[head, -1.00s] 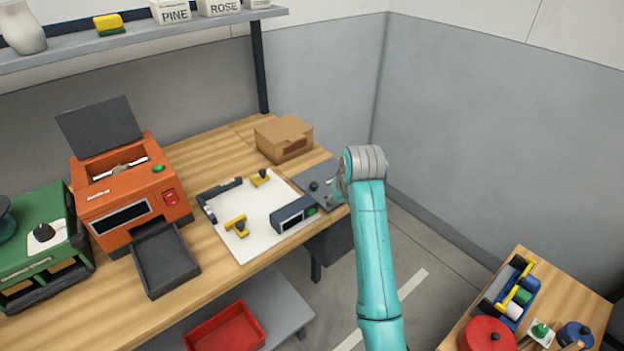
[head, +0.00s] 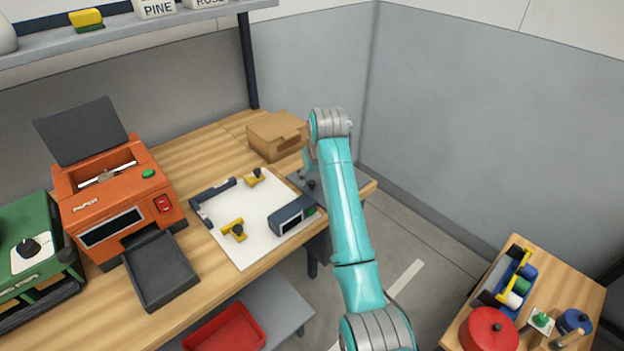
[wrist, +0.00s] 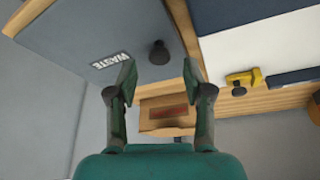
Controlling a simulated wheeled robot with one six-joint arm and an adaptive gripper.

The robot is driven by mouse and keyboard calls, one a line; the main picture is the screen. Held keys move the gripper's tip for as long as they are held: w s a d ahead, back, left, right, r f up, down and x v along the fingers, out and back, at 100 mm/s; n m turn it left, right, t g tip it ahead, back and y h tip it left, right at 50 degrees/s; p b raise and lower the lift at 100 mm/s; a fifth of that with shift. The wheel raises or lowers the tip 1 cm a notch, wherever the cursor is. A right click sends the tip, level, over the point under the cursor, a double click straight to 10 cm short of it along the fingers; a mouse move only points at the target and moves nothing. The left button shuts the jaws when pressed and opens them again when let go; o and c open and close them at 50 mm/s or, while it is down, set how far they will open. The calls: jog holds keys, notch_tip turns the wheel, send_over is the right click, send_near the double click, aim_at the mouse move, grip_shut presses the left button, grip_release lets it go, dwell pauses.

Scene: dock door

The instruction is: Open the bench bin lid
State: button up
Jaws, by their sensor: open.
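The bin lid (head: 358,181) is a flat grey panel at the right end of the wooden bench, partly hidden behind my arm; it looks shut. In the wrist view the lid (wrist: 98,40) fills the upper left, with a white WASTE label and a black round knob (wrist: 159,54). My gripper (wrist: 160,74) is open and empty. The knob shows between and just beyond its fingertips, and I see no contact. In the head view my arm hides most of the gripper.
A cardboard box (head: 277,136) stands behind the lid. A white board (head: 250,220) with yellow clamps and a dark device (head: 293,215) lies to its left. An orange printer (head: 118,205) is further left. A side table (head: 577,300) stands at lower right.

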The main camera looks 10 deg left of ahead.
jog(key=shift+x, duration=1.2)
grip_shut()
jog(key=shift+r, duration=0.1)
